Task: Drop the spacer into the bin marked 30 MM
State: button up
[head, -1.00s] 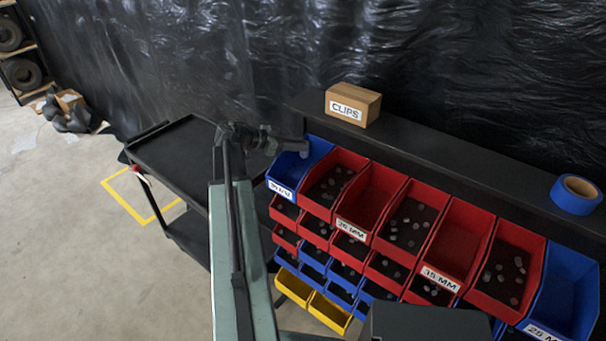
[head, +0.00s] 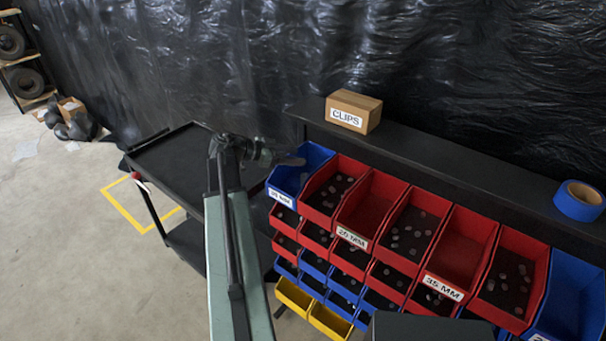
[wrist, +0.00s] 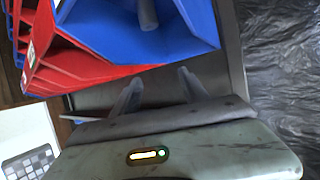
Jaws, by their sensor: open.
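The blue bin (head: 312,162) at the upper left end of the rack bears a small white label that looks like 30 MM but is hard to read. My gripper (head: 290,161) is at this bin's left rim in the head view. In the wrist view my gripper (wrist: 158,82) has its two fingers apart with nothing between them. The spacer, a grey cylinder (wrist: 147,14), shows in the wrist view within the blue bin (wrist: 100,30), beyond and apart from the fingertips. I cannot tell whether it rests on the bin's floor. It is not discernible in the head view.
Red bins marked 20 MM (head: 372,205) and 35 MM (head: 462,250) stand to the right, with smaller bins below. A CLIPS box (head: 353,111) and blue tape (head: 579,201) sit on the shelf behind. A black cart (head: 180,165) stands to the left.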

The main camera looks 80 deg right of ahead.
jog(key=p+v, duration=0.1)
jog(key=v, duration=0.5)
jog(key=shift+p, duration=0.3)
jog(key=shift+d, duration=0.1)
